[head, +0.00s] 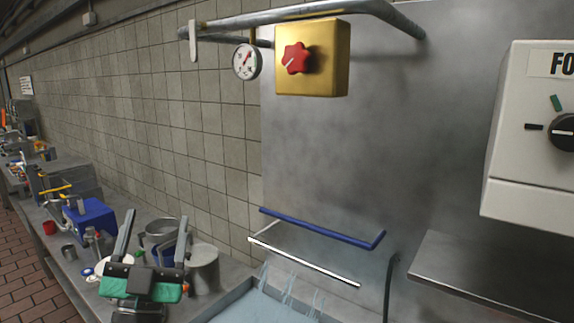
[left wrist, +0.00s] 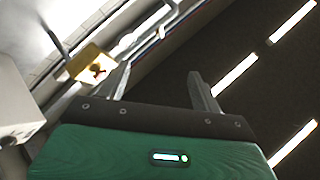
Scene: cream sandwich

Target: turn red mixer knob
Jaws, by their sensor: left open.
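The red mixer knob (head: 296,58) is a star-shaped handle on the front of a gold box (head: 338,60), high on the metal wall panel in the head view. The knob also shows small in the left wrist view (left wrist: 97,71), on its gold box (left wrist: 84,62), beyond the left fingers. My left gripper (head: 154,232) is low at the left in the head view, fingers pointing up and spread apart, empty. It is well below and left of the knob, not touching it. In the left wrist view its two fingers (left wrist: 160,82) stand apart. My right gripper is not in view.
A round gauge (head: 246,62) hangs left of the gold box under a metal pipe (head: 280,17). A white control box (head: 530,190) with a black dial is at the right. Pots and a blue box (head: 92,218) crowd the counter near my left gripper. A blue rail (head: 315,230) is below the knob.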

